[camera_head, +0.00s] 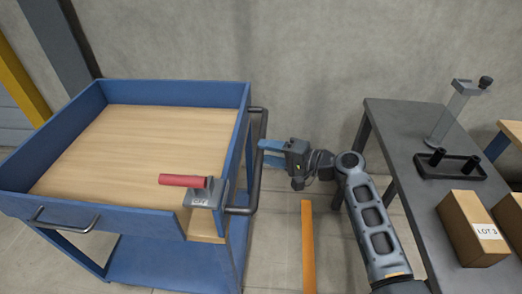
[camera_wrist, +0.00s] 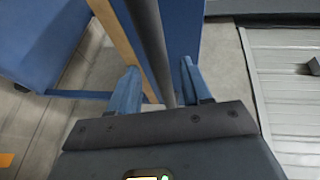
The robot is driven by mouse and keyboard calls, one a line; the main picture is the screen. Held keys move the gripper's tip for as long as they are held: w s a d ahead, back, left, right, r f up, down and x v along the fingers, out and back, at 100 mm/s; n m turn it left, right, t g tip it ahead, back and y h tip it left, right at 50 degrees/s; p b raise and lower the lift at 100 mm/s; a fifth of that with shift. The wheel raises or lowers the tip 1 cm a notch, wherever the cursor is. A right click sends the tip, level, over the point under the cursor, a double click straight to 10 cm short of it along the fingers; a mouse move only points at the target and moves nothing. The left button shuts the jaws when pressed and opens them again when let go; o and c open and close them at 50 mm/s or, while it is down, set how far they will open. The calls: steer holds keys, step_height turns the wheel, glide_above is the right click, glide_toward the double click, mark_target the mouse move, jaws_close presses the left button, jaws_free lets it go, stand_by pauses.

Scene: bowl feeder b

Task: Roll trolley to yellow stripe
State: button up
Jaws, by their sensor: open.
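The trolley (camera_head: 235,97) is blue with a wooden tray bed and stands left of centre in the head view. Its dark upright-ended handle bar (camera_head: 256,180) runs along its right side. My gripper (camera_head: 264,153) is at this bar, its blue fingers pointing left. In the wrist view the handle bar (camera_wrist: 152,45) passes between the two open fingers of my gripper (camera_wrist: 161,85); I cannot tell whether either touches it. A yellow-orange stripe (camera_head: 308,250) lies on the floor right of the trolley. A red-handled lever (camera_head: 183,181) on a labelled grey block sits at the tray's front right corner.
A dark table (camera_head: 400,120) stands at the right with a clamp stand (camera_head: 455,112), a black double-post holder (camera_head: 450,165) and a carton (camera_head: 470,225) marked LOT 3. A grey wall is behind. Floor shows between trolley and table, under my arm.

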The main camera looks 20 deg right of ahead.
steer(key=shift+x, duration=1.4)
steer(key=shift+c, duration=0.3)
jaws_close()
